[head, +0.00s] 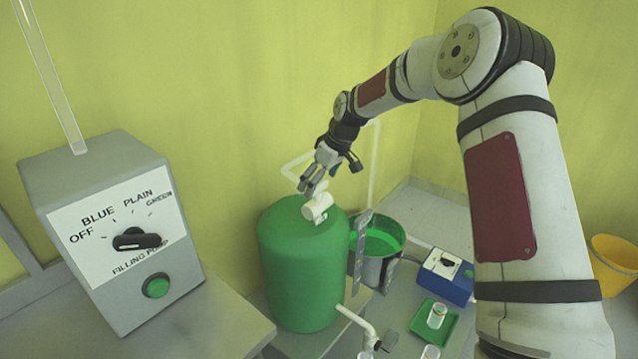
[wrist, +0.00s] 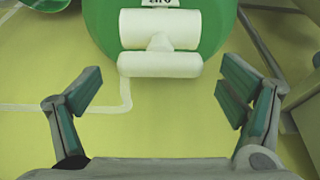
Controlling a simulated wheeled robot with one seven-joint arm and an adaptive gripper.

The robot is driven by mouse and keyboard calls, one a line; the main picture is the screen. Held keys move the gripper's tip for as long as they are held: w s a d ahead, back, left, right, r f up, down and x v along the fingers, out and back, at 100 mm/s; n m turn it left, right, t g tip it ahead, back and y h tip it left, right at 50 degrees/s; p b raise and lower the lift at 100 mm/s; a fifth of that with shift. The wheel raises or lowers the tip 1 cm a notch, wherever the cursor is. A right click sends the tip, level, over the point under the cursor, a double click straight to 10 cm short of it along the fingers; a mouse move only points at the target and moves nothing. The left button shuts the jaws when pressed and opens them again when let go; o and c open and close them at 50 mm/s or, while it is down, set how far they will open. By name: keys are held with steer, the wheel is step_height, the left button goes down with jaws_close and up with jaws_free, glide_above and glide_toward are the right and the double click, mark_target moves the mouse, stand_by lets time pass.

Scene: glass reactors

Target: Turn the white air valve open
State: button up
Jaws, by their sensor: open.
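The white air valve (head: 317,208) sits on top of the green tank (head: 292,268). In the wrist view the valve shows as a white cylinder (wrist: 160,29) with a thick white handle bar (wrist: 160,64) joined to it by a short stem. My gripper (head: 313,184) is just above the valve in the head view. In the wrist view my gripper (wrist: 161,97) has its two fingers spread wide, left and right of the handle bar, with nothing between the pads. The fingers do not touch the valve. A label above the cylinder is cut off by the frame.
A grey control box (head: 115,230) with a black knob and green button stands at left. A metal bucket with green liquid (head: 380,245) is right of the tank. A blue box (head: 445,275), a green tray (head: 434,325) and a yellow bucket (head: 613,262) are further right. White pipe (head: 374,165) runs behind my gripper.

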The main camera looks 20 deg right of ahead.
steer(key=v, duration=1.1)
steer(key=shift+s+r, duration=0.1)
steer(key=s+a+r+m+h+p, duration=0.1)
steer(key=s+a+r+p, duration=0.15)
steer(key=s+r, duration=0.7)
steer(key=s+a+r+m+h+p, duration=0.1)
steer(key=s+r+m+h+p, duration=0.3)
steer(key=s, duration=1)
steer(key=s+r+m+y+p, duration=0.2)
steer(key=s+p, duration=0.1)
steer(key=s, duration=2.2)
steer(key=shift+s+d+t, duration=0.25)
steer(key=shift+d+t, duration=0.05)
steer(key=shift+d, duration=0.2)
steer(key=shift+r, duration=0.1)
